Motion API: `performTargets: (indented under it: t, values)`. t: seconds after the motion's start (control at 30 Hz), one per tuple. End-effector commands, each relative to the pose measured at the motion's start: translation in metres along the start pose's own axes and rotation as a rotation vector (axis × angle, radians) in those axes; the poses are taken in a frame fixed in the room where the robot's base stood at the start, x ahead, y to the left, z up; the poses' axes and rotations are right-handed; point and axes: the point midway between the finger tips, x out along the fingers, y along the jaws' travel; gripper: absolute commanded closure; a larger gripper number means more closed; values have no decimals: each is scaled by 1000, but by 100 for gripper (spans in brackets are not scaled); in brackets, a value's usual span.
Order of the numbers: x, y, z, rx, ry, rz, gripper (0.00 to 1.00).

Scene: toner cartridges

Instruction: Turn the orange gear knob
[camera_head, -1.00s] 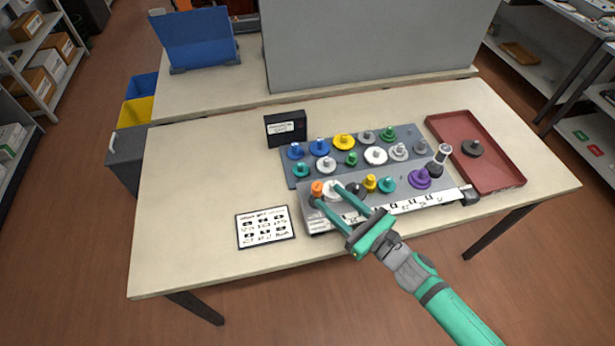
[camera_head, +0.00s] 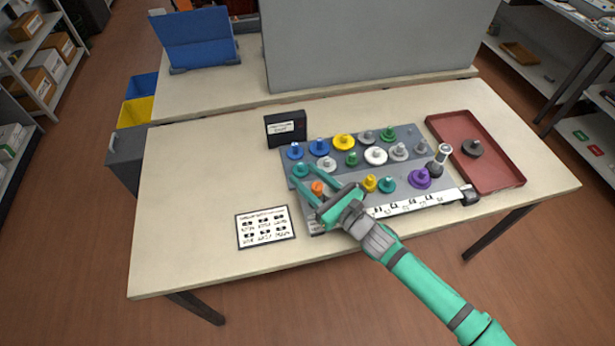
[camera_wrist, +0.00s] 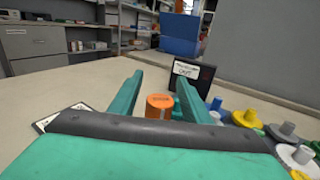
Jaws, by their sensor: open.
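The orange gear knob (camera_head: 317,187) stands at the left front corner of the grey board (camera_head: 308,212), next to the teal knob (camera_head: 301,170). My gripper (camera_head: 303,180) is open, with its two green fingers spread at the knob's left and right in the picture. In the wrist view the orange knob (camera_wrist: 159,105) shows upright between the fingers, with a gap on each side, and its lower part is hidden by the gripper body. The white knob beside it is hidden behind my gripper in the head view.
Several coloured knobs, such as a yellow one (camera_head: 344,142) and a purple one (camera_head: 420,177), crowd the board to the right. A black box (camera_head: 285,128) stands behind. A printed card (camera_head: 265,229) lies left; a red tray (camera_head: 505,165) is far right.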

Motion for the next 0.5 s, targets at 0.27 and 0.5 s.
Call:
performTargets:
  t: [0.27, 0.5]
  values:
    - [0, 0, 0, 0, 0, 0, 98]
    - [-1, -1, 0, 1, -2, -12, 98]
